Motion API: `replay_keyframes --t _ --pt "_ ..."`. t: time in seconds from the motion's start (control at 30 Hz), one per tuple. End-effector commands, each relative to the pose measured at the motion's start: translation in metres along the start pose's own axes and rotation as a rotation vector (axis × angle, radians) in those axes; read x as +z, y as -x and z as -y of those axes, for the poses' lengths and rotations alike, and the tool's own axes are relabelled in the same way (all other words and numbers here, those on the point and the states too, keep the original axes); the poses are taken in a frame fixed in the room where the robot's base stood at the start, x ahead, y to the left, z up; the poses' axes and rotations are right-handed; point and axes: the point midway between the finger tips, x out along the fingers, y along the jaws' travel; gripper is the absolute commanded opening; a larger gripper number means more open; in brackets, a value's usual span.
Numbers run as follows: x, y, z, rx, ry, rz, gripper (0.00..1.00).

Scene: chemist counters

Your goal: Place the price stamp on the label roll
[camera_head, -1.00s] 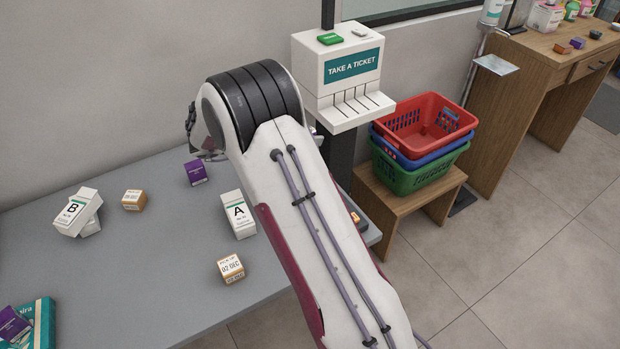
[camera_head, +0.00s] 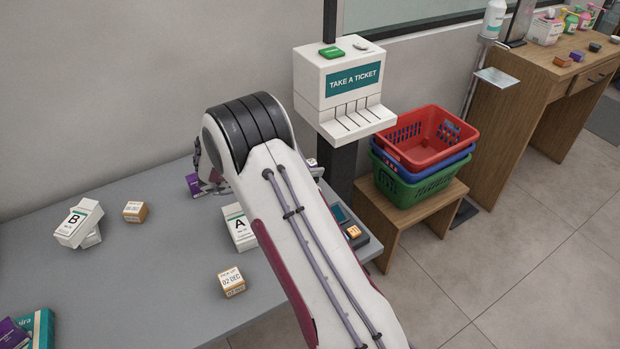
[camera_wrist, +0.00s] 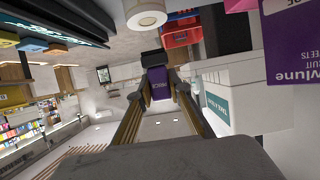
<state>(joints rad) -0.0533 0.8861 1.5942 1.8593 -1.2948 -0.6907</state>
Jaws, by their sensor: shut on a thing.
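The price stamp (camera_wrist: 160,86), with a dark top and a purple face marked PRICE, is between my gripper's fingers in the wrist view. My gripper (camera_wrist: 160,77) is shut on it. A white roll with a hole (camera_wrist: 146,13), which looks like the label roll, shows at the top edge of the wrist view, apart from the stamp. In the head view, part of my gripper (camera_head: 207,168) shows left of my arm, low over the counter by the purple box. My arm hides the stamp and the roll there.
The grey counter (camera_head: 150,290) holds a purple box (camera_head: 193,186), boxes A (camera_head: 238,226) and B (camera_head: 74,222), and small date cubes (camera_head: 231,281). The ticket dispenser (camera_head: 345,90) and stacked baskets (camera_head: 425,140) stand right of my arm.

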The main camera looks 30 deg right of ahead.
Motion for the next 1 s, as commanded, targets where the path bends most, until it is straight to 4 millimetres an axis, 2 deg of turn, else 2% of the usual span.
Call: replay_keyframes --t 0.23,0.6,1.0 --pt "0.004 -0.002 0.000 0.000 0.001 0.000 0.00" --pt "0.033 -0.014 0.000 0.000 0.001 0.000 0.00" --pt "0.035 -0.015 0.000 0.000 0.000 0.000 0.00"
